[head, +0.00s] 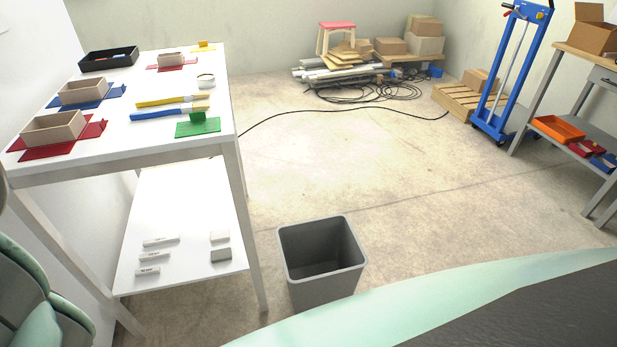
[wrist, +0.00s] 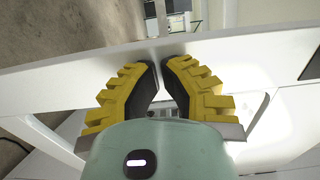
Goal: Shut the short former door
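In the wrist view my gripper (wrist: 161,68) has yellow ribbed fingers with black pads. Its tips nearly meet with a sliver between them, and it holds nothing. The fingers lie over a long white surface edge that crosses the picture. My gripper is not in the head view. I cannot pick out the short former door in either view. On the white table (head: 100,172) in the head view stand small tan box forms on coloured sheets: two on red (head: 55,128) (head: 171,60), one on blue (head: 83,92). A green sheet (head: 197,128) has a small raised piece.
A black tray (head: 108,58), yellow and blue brushes (head: 170,107) and a small round pot (head: 206,81) are on the table. A grey bin (head: 320,262) stands right of it. A blue hand truck (head: 515,65) stands far right. The middle floor is clear apart from a cable.

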